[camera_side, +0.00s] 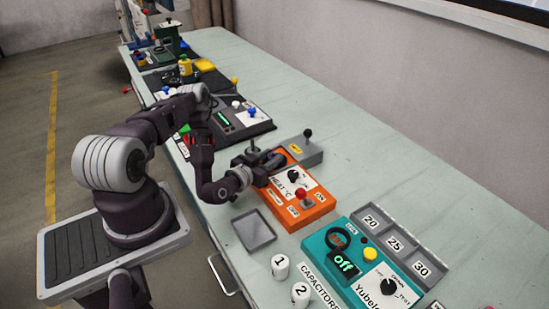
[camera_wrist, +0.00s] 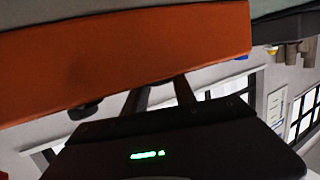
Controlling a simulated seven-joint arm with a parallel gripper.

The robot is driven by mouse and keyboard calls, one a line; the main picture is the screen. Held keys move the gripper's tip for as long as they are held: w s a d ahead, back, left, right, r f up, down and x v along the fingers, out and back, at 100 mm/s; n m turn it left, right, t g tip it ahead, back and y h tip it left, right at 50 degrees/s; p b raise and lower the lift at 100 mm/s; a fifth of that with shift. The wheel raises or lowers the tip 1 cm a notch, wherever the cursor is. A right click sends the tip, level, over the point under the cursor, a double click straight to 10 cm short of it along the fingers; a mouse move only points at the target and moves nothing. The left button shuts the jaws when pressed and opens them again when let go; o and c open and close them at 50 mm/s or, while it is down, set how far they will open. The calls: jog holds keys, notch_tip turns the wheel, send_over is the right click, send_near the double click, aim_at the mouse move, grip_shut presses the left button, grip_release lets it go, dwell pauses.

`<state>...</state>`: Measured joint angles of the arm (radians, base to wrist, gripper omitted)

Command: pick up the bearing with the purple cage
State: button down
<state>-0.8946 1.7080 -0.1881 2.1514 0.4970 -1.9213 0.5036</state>
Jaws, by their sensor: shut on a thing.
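My gripper (camera_side: 268,163) is at the far left part of the orange heater box (camera_side: 307,207) in the side view. In the wrist view the orange box (camera_wrist: 130,60) fills the top of the picture, and my two dark fingers (camera_wrist: 160,88) run up to it. The box hides their tips. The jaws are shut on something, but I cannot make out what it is. I see no bearing with a purple cage in either view; anything between the fingertips is hidden.
A grey box with a black lever (camera_side: 307,148) stands just beyond the orange box. A grey tray (camera_side: 254,229), white numbered cylinders (camera_side: 280,265) and a teal unit (camera_side: 372,262) are nearer the camera. The table right of the boxes is clear.

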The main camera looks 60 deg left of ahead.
jog(key=shift+r, duration=0.1)
notch_tip(320, 180, up, 8)
jog(key=shift+r, duration=0.2)
jog(key=d+r+m+h, duration=0.5)
jog(key=d+h, duration=0.2)
jog(key=d, duration=0.1)
jog(key=d+r+m+h, duration=0.5)
jog(key=d+h, duration=0.1)
jog(key=d, duration=0.3)
jog(key=n+y, duration=1)
jog(key=y, duration=0.3)
send_over(271, 158)
notch_tip(271, 158, down, 9)
jog(key=shift+r, duration=0.2)
jog(key=shift+a, duration=0.1)
notch_tip(271, 158, down, 10)
jog(key=shift+r, duration=0.2)
